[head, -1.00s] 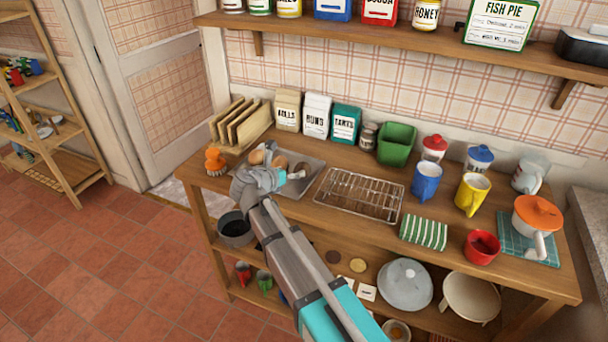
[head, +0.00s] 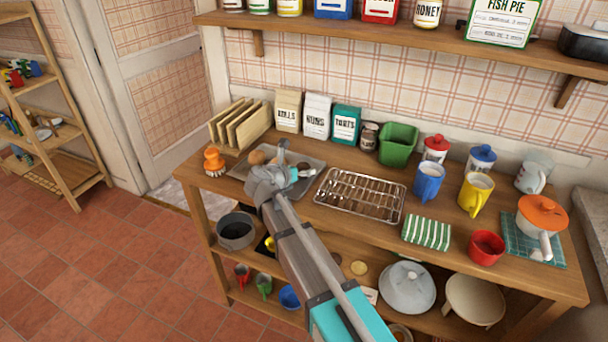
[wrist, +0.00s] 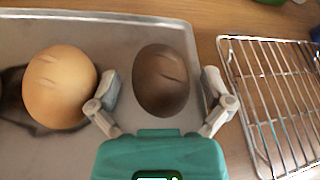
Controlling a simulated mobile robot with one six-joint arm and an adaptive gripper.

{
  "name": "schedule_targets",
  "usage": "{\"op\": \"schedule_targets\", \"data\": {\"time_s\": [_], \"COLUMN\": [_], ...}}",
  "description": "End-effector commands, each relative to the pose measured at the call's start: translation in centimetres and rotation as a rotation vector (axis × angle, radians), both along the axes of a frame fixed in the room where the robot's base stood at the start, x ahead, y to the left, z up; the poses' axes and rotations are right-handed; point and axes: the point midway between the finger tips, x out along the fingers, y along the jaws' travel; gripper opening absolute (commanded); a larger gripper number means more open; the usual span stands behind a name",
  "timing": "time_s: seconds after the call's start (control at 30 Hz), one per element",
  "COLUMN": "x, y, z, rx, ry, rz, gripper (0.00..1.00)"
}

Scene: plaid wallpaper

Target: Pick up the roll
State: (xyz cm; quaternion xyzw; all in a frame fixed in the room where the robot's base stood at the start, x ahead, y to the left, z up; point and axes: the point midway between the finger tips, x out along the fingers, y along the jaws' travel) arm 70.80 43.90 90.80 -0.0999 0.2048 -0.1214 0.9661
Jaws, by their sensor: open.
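A dark brown roll (wrist: 161,80) with score marks lies on the grey metal baking tray (wrist: 110,20). In the wrist view my gripper (wrist: 160,90) is open, with one finger on each side of the dark roll; I cannot tell whether they touch it. A lighter golden roll (wrist: 60,87) lies on the tray just left of the left finger. In the head view my gripper (head: 290,170) is over the tray (head: 308,184) and hides part of it. A light roll (head: 257,157) shows at the tray's left.
A wire cooling rack (head: 362,195) lies right of the tray, close to my right finger in the wrist view. An orange brush (head: 213,160) and a wooden rack (head: 240,126) stand to the left. Packets and a green tub (head: 397,145) stand behind.

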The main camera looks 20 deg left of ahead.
Motion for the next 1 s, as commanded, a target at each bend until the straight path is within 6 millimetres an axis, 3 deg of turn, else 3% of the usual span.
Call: {"op": "schedule_targets", "data": {"time_s": [0.6,1.0], "x": [0.30,0.29], "y": [-0.12,-0.11], "z": [-0.10,-0.11], "rx": [0.000,0.000], "ry": [0.000,0.000], "rz": [0.000,0.000], "gripper": [1.00,0.28]}}
